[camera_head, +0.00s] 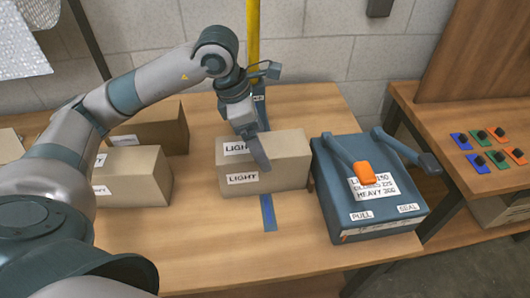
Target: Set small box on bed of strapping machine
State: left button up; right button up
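A tan cardboard box (290,167) with "LIGHT" labels sits on the wooden table, left of the strapping machine. My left gripper (258,152) points down at this box, with one grey finger across its top front edge. The other finger is not clearly visible, so I cannot tell whether it grips the box. The strapping machine (335,205) is a blue block with a flat top, a label listing settings, and "PULL" and "SEAL" marks. An orange-handled lever (340,152) lies over its top, and a dark-tipped lever (405,150) reaches over its right side. My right gripper is not in view.
More cardboard boxes (150,185) stand at the left, partly behind my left arm. A blue strip (268,212) lies on the table in front of the labelled box. A yellow post (253,35) rises behind. A side bench (480,125) holds coloured tiles. The front of the table (220,250) is clear.

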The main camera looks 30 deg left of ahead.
pick_arm(q)
jog(key=v, duration=0.4)
jog(key=shift+r, duration=0.2)
jog(key=shift+b+v, duration=0.3)
jog(key=shift+v, duration=0.55)
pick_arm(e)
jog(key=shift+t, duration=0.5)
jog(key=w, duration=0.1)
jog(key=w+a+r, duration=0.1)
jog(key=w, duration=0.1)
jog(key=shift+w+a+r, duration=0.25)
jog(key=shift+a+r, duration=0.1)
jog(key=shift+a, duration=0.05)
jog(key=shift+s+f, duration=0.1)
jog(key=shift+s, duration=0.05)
